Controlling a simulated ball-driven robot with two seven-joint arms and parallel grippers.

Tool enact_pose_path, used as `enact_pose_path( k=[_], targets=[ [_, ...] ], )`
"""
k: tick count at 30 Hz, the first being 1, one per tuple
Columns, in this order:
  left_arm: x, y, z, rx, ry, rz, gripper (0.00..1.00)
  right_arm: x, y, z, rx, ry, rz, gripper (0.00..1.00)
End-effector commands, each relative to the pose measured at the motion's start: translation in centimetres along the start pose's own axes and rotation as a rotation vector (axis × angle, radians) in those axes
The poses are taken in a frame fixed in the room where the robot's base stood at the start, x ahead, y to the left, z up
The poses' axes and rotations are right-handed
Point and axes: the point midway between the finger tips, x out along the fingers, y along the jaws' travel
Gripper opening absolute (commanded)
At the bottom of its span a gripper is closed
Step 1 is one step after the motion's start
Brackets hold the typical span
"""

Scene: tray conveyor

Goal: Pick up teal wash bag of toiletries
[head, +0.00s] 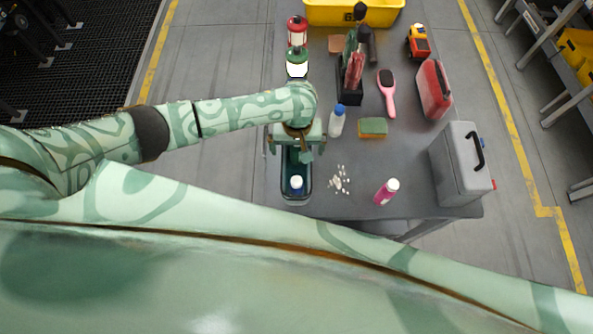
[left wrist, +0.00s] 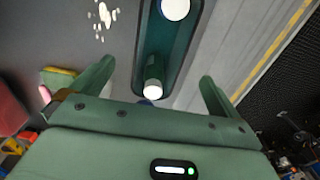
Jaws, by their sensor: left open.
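The teal wash bag (head: 287,190) is a dark teal, open-topped, elongated holder at the table's near left edge. A bottle with a white and blue cap (head: 297,183) stands in its near end. My left gripper (head: 297,148) is over the bag's far part and hides some of it. In the left wrist view the bag (left wrist: 183,50) runs between the two spread fingers of my open left gripper (left wrist: 155,80), with white round tops inside. No finger visibly grips it. Contact with its sides cannot be told. My right gripper is not in view.
White pellets (head: 339,180), a pink bottle (head: 386,192) and a grey case (head: 447,165) are to the right. A blue-capped bottle (head: 337,121) and a sponge (head: 373,127) are close to the gripper. A red-topped lantern (head: 297,35) stands behind.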

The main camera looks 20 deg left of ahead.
Motion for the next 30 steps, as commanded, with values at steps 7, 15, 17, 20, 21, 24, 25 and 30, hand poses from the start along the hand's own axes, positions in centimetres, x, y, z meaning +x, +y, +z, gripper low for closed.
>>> enact_pose_path(
  k=[7, 15, 17, 20, 21, 24, 25, 30],
  targets=[
    [5.1, 0.1, 0.0, 0.001, 0.0, 0.001, 1.0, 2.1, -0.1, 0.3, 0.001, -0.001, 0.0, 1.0],
    [8.0, -0.1, -0.3, 0.002, 0.001, 0.001, 1.0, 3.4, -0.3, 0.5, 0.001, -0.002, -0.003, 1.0],
    [9.0, -0.1, -0.5, 0.002, 0.001, 0.001, 1.0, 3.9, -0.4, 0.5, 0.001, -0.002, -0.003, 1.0],
    [10.3, -0.2, -0.5, 0.002, 0.002, 0.001, 1.0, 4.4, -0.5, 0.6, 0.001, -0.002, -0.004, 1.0],
    [10.6, -0.2, -0.5, 0.003, 0.002, 0.001, 1.0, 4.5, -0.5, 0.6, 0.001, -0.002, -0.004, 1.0],
    [10.8, -0.1, -0.5, 0.003, 0.003, 0.003, 1.0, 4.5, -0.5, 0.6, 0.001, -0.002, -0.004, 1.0],
    [10.8, -0.1, -0.5, 0.003, 0.003, 0.003, 1.0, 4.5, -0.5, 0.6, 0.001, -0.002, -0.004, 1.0],
    [10.7, -0.1, -0.5, 0.003, 0.002, 0.003, 0.89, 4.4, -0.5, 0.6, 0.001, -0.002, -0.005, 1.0]
  ],
)
